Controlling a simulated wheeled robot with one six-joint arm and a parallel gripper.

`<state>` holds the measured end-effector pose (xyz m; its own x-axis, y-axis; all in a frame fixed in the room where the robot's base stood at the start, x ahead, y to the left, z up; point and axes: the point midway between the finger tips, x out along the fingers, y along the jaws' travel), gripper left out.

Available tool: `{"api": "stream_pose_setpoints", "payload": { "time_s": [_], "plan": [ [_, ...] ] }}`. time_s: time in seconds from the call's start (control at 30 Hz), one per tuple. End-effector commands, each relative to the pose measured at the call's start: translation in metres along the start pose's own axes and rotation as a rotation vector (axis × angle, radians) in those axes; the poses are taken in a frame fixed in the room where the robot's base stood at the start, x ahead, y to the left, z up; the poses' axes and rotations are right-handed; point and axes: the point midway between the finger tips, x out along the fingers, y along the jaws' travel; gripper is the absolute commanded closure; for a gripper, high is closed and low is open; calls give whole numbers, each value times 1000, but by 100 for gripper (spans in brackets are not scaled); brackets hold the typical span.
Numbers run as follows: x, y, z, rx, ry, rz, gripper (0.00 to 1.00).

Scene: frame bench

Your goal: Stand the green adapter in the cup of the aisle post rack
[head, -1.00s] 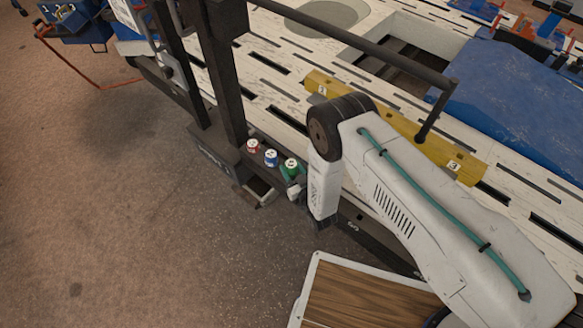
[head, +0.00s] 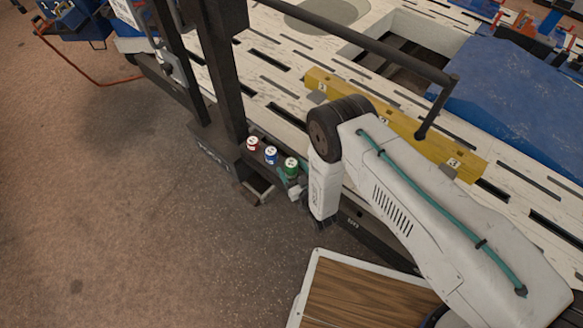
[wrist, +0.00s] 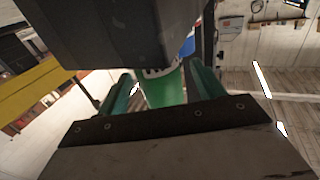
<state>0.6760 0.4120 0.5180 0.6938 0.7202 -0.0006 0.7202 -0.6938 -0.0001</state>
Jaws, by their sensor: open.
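The green adapter (head: 291,167) stands upright at the right end of a short row by the dark post in the head view. In the wrist view the green adapter (wrist: 165,90) lies between the two teal fingers of my gripper (wrist: 160,88). The fingers are apart, one on each side of it; I cannot tell whether they touch it. In the head view my wrist hides most of the gripper. The dark post (head: 222,80) has a wide foot, with a small square frame (head: 262,190) in front. I cannot make out the cup for certain.
A red-and-white can (head: 252,144) and a blue-and-white one (head: 271,156) stand close left of the adapter. A dark rail (head: 350,40) runs above the slotted bench. A yellow bar (head: 400,130) lies behind my arm. The floor (head: 130,220) at left is clear.

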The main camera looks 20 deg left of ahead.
Motion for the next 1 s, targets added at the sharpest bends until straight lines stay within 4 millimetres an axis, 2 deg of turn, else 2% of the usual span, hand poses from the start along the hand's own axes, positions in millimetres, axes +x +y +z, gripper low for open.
{"api": "stream_pose_setpoints", "payload": {
  "time_s": [0.2,0.4,0.57,1.0],
  "plan": [
    [-37,0,1,0,-4,0,32],
    [-64,0,0,0,-1,0,32],
    [-71,0,0,0,1,0,32],
    [-71,0,0,0,1,0,32]
  ]
}}
